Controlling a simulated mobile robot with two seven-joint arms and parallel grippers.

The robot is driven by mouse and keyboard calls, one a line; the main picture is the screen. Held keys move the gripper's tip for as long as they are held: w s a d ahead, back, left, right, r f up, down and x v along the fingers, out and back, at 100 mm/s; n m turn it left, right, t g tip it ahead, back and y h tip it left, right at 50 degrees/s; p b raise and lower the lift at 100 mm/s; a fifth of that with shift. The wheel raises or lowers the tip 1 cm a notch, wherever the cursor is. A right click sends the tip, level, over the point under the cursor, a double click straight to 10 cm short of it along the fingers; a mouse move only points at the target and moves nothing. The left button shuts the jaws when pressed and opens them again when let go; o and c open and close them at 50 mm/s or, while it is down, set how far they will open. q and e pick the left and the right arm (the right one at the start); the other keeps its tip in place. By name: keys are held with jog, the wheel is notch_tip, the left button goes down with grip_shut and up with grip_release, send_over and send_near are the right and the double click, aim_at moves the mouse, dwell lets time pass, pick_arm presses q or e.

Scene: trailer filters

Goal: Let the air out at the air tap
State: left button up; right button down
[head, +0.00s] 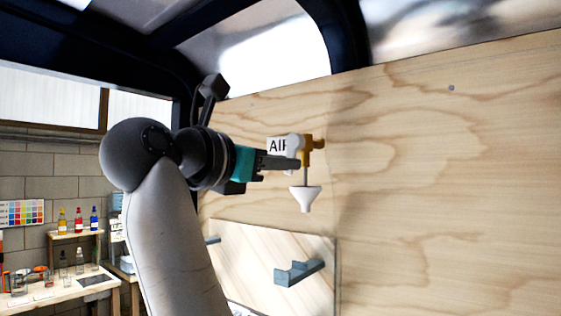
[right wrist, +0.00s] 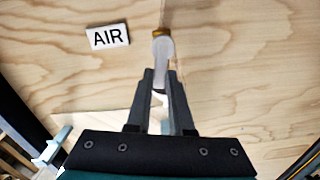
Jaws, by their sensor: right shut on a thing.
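The air tap (head: 318,143) is a brass-coloured fitting on the plywood wall. A thin stem runs down from it to a white funnel-shaped piece (head: 306,199). A white sign reading "AIR" (head: 276,146) is partly hidden in the head view; it shows whole in the right wrist view (right wrist: 107,37), left of the tap. My right gripper (head: 296,163) is at the tap, its fingers shut on the pale tap handle (right wrist: 163,50). In the right wrist view the handle runs from the brass part (right wrist: 162,33) down between the fingertips (right wrist: 160,75). My left gripper is out of view.
The plywood wall (head: 450,190) is bare to the right of the tap. Below it, a grey-blue bracket (head: 299,272) sticks out from a lighter panel. A workbench with bottles and jars stands far off at the left.

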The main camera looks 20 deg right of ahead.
jog(key=shift+w+a+r+m+p, duration=0.45)
jog(key=shift+m+p, duration=0.5)
jog(key=shift+m, duration=1.7)
jog(key=shift+w+a+r+m+p, duration=0.1)
jog(key=shift+w+r+m+p, duration=0.5)
jog(key=shift+m, duration=2)
jog(key=shift+w+a+r+m+p, duration=0.1)
jog(key=shift+a+r+m+p, duration=0.4)
jog(key=shift+m+p, duration=1.5)
jog(key=shift+d+r+m+b, duration=0.2)
jog(key=shift+m+b, duration=0.45)
jog(key=shift+m, duration=0.1)
jog(key=c, duration=0.8)
grip_release()
jog(key=shift+s, duration=0.1)
